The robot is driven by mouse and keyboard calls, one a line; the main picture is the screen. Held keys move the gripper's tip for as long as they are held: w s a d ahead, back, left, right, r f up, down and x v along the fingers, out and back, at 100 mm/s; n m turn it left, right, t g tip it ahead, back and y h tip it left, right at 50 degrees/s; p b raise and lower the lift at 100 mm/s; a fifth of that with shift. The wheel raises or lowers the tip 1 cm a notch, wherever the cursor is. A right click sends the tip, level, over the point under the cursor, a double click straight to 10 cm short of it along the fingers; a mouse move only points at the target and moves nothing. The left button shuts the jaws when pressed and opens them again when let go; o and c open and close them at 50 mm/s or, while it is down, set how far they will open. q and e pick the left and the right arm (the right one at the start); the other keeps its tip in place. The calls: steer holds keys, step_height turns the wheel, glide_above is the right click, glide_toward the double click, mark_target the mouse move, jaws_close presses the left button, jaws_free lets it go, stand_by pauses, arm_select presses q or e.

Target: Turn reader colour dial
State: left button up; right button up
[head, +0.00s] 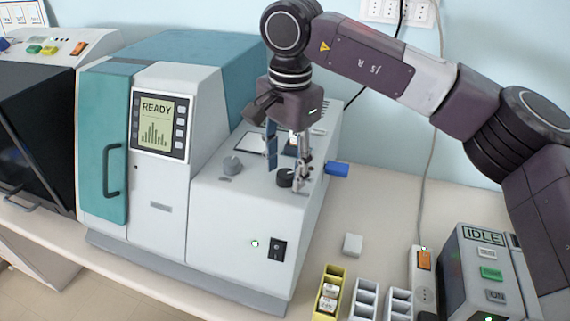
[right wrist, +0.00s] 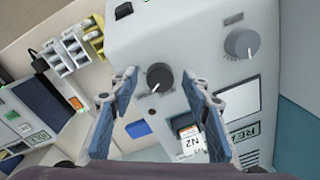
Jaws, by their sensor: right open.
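The reader (head: 240,217) is a white bench machine with a teal door and a screen reading READY (head: 155,118). On its sloped top are a grey dial (head: 232,165) and a black dial (head: 285,179); which is the colour dial I cannot tell. My right gripper (head: 287,173) points down over the black dial, fingers open on either side of it. In the right wrist view the black dial (right wrist: 160,77) lies between the open fingertips (right wrist: 160,84), with a gap on both sides. The grey dial (right wrist: 241,43) is beyond one finger. My left gripper is out of view.
A slot behind the black dial holds an item labelled N2 (right wrist: 190,143). A blue part (head: 337,169) sticks out from the reader's right side. A yellow rack (head: 327,293), white racks (head: 364,300), a small grey block (head: 352,244) and an IDLE box (head: 480,270) stand at right.

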steer(key=shift+f, duration=0.25)
steer(key=shift+c, duration=0.2)
steer(key=c, duration=1.1)
